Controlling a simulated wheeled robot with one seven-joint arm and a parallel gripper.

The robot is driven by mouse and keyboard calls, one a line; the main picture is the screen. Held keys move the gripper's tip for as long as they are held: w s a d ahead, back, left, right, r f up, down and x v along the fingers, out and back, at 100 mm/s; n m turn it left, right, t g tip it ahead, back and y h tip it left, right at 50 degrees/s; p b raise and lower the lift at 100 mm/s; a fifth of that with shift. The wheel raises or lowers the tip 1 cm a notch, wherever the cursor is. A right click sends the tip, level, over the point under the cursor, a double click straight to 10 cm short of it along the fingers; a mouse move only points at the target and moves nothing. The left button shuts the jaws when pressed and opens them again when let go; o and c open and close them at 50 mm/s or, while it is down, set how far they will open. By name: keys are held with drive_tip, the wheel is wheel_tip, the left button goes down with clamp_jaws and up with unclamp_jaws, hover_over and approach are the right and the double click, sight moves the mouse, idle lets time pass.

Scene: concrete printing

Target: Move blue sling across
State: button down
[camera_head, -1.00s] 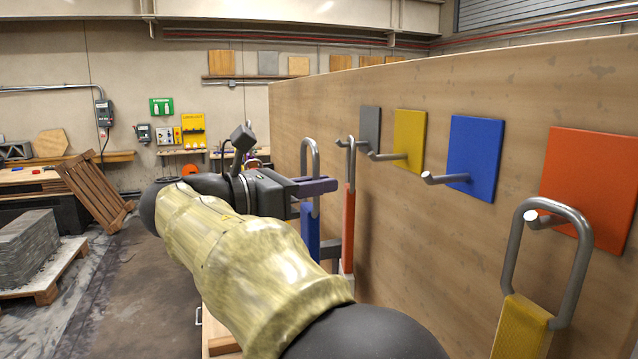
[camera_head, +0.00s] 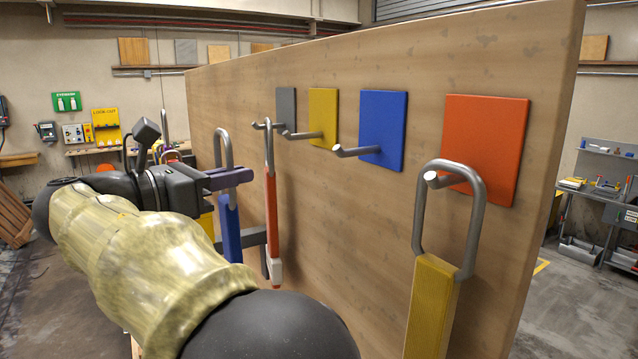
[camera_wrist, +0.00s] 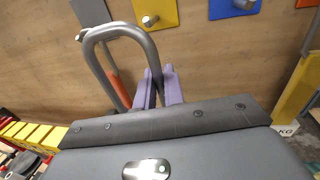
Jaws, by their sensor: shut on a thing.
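My gripper (camera_head: 230,178) has purple fingers and is shut on the metal loop of the blue sling (camera_head: 230,230), which hangs below it, clear of the hooks. In the wrist view the fingers (camera_wrist: 160,88) close on one side of that loop (camera_wrist: 142,42). An orange sling (camera_head: 271,215) hangs from the hook at the grey board (camera_head: 286,106). A yellow sling (camera_head: 430,305) hangs from the hook at the orange board (camera_head: 485,145). The hooks at the yellow board (camera_head: 323,112) and the blue board (camera_head: 385,125) are bare.
The boards are on a tall wooden panel (camera_head: 350,215) that ends at the right. A workbench (camera_head: 610,212) with items stands beyond it. My arm covers much of the lower left of the head view.

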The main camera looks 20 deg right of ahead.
wheel_tip(320, 180, down, 14)
drive_tip(key=b, duration=1.2)
drive_tip(key=shift+r+b, duration=0.2)
drive_tip(key=shift+b, duration=0.15)
